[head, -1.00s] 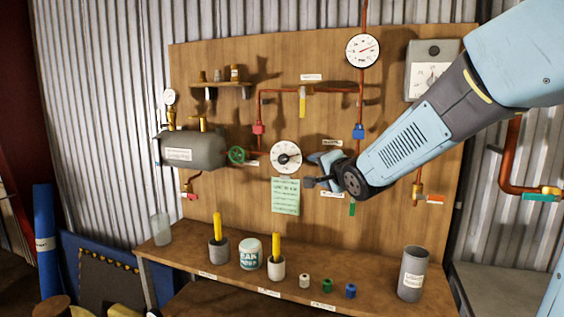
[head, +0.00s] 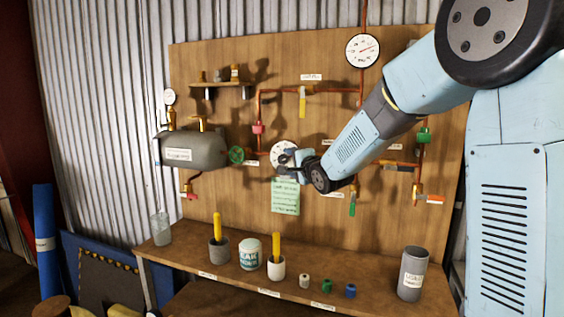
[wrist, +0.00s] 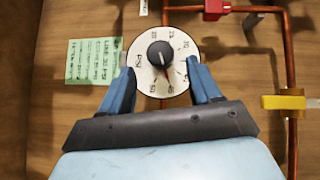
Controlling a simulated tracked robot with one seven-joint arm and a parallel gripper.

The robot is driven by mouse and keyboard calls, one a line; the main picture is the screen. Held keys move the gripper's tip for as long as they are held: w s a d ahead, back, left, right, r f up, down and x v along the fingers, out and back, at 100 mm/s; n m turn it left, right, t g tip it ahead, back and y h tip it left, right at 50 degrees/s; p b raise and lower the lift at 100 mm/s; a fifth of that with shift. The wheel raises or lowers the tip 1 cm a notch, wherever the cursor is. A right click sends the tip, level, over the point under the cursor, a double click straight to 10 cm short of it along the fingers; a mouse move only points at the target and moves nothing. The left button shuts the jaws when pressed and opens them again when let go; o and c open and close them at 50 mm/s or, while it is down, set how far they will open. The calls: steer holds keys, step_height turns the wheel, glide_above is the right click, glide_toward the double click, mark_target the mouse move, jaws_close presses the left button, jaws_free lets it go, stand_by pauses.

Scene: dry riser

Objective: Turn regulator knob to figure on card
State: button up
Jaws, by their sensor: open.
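The regulator is a round white dial (wrist: 182,76) with a black knob (wrist: 160,54) at its centre; a white mark shows on the knob. In the head view the dial (head: 278,150) is partly hidden by my gripper (head: 284,167). In the wrist view my gripper (wrist: 162,80) is open, its blue fingers on either side of the lower dial. The knob lies between and beyond the fingertips; I cannot tell whether they touch anything. The green card (wrist: 92,61) is left of the dial in the wrist view and below it in the head view (head: 285,198). Its writing is hard to read.
Copper pipe with a red valve handle (wrist: 213,9) and a yellow one (wrist: 283,102) runs beside the dial. A grey tank (head: 200,151) with a green handwheel (head: 237,155) is to the left. Cups and spools stand on the bench (head: 330,285) below.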

mark_target(286, 160)
steer(key=shift+x, duration=2.2)
